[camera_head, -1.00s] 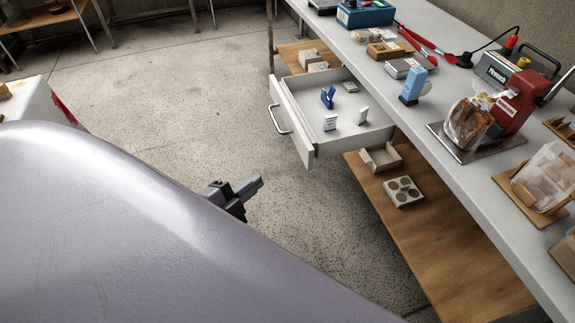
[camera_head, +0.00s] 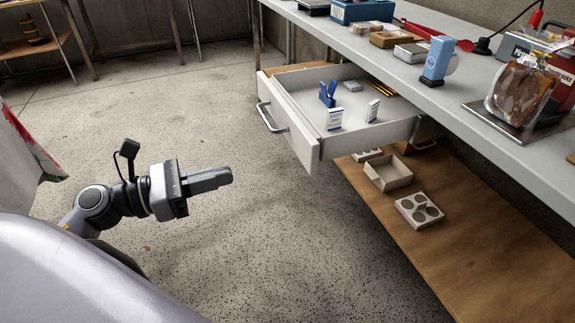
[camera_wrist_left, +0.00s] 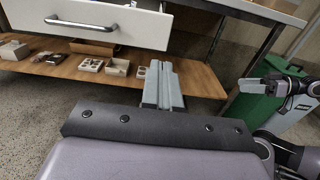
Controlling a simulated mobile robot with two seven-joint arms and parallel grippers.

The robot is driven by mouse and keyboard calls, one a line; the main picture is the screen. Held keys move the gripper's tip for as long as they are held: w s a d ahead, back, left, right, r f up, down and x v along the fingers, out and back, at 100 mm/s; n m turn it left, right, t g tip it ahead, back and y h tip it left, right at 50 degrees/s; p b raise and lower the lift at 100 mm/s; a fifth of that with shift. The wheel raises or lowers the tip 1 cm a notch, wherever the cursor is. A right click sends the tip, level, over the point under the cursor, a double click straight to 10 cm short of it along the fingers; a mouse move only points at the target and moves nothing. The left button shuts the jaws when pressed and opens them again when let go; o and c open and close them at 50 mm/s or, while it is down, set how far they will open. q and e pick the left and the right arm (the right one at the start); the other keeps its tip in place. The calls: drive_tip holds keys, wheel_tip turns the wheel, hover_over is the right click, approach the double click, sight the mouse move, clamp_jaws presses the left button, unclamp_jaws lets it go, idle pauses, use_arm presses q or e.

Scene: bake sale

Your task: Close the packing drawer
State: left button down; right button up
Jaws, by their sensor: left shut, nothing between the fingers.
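The packing drawer (camera_head: 288,132) is pulled out from under the grey worktop, with its pale front panel and metal handle (camera_head: 268,117) facing my left arm. Its front also shows at the upper left of the left wrist view (camera_wrist_left: 140,27). My left gripper (camera_head: 228,176) is shut and empty, in the air to the left of the drawer front and apart from it. In the left wrist view its fingers (camera_wrist_left: 158,72) point toward the lower shelf. At the right edge of that view is what looks like my right gripper (camera_wrist_left: 247,86); its jaws are too small to read.
The drawer holds a blue clip-like item (camera_head: 327,95), small white boxes (camera_head: 334,119) and yellow pencils. The wooden lower shelf (camera_head: 455,245) carries an open carton (camera_head: 388,174) and a cup tray (camera_head: 420,211). A green bin (camera_wrist_left: 252,108) stands at right. Floor before the drawer is clear.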

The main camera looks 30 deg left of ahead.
use_arm(q)
approach(306, 155)
drive_tip(key=p+x, duration=0.1)
drive_tip(key=x, duration=0.4)
drive_tip(key=shift+d+r, duration=0.1)
drive_tip(key=shift+r, duration=0.1)
drive_tip(key=shift+w+d, duration=0.4)
drive_tip(key=shift+w, duration=0.1)
drive_tip(key=shift+w+d+f, duration=0.1)
drive_tip(key=shift+w+d, duration=0.05)
use_arm(e)
drive_tip(key=shift+s+d, duration=0.25)
drive_tip(key=shift+d, duration=0.1)
